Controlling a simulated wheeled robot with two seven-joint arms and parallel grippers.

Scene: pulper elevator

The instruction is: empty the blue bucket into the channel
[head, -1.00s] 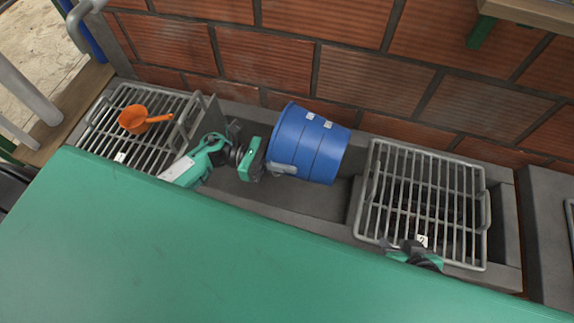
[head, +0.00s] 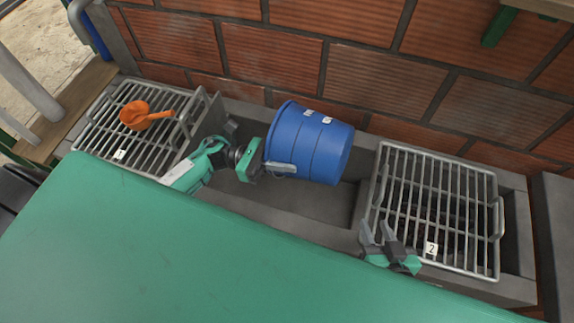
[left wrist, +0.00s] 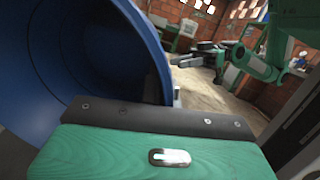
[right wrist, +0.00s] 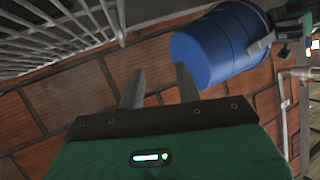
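The blue bucket (head: 312,145) lies tipped on its side over the grey channel (head: 315,200), its mouth toward the left. My left gripper (head: 272,165) is at the bucket's mouth, with a grey finger along the outside of the rim; it appears shut on the bucket's wall. In the left wrist view the bucket's hollow inside (left wrist: 80,60) fills the left; its contents cannot be seen. My right gripper (head: 378,235) is open and empty by the near left edge of the right grate. In the right wrist view the bucket (right wrist: 215,45) is beyond its parted fingers (right wrist: 158,88).
A grate marked 1 (head: 120,136) stands left of the channel with an orange scoop (head: 135,116) on it. A grate marked 2 (head: 440,205) is on the right. A brick wall (head: 375,70) runs behind. A green surface (head: 200,255) fills the front.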

